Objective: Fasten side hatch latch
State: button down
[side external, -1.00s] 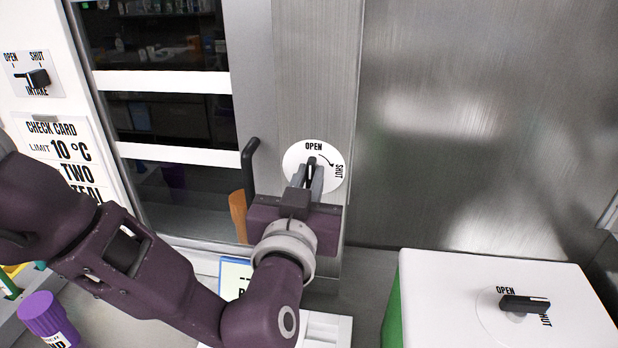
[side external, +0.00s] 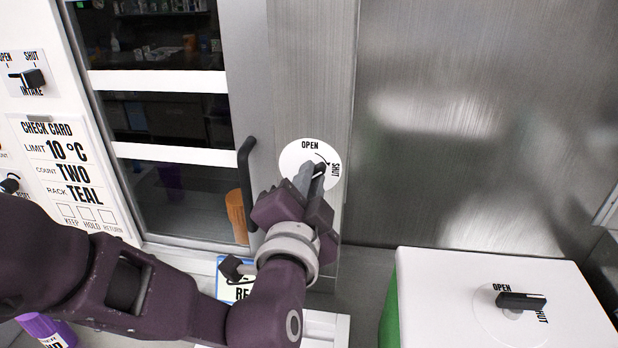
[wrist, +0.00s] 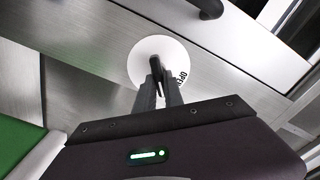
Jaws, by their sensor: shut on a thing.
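The side hatch latch is a black lever on a round white dial (side external: 298,152) marked OPEN at the top and SHUT at the right, on a brushed metal panel. My gripper (side external: 314,172) is shut on the lever and is rolled at an angle. The fingers hide most of the lever in the side view. In the wrist view my gripper (wrist: 158,92) has its fingers on the black lever (wrist: 155,62) in front of the white dial (wrist: 140,60). The lever appears turned part of the way from OPEN towards SHUT.
A glass-fronted cabinet with a black door handle (side external: 246,165) stands just left of the dial. An orange cylinder (side external: 236,212) is beside the handle. A white box with another OPEN/SHUT lever (side external: 521,301) is at lower right. The metal wall on the right is clear.

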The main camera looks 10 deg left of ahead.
jog(key=shift+f+m, duration=0.2)
jog(key=shift+m, duration=1.65)
jog(key=shift+f+m, duration=0.15)
jog(key=shift+m, duration=1.7)
jog(key=c, duration=1.4)
grip_release()
jog(key=shift+c, duration=0.2)
jog(key=s, duration=0.7)
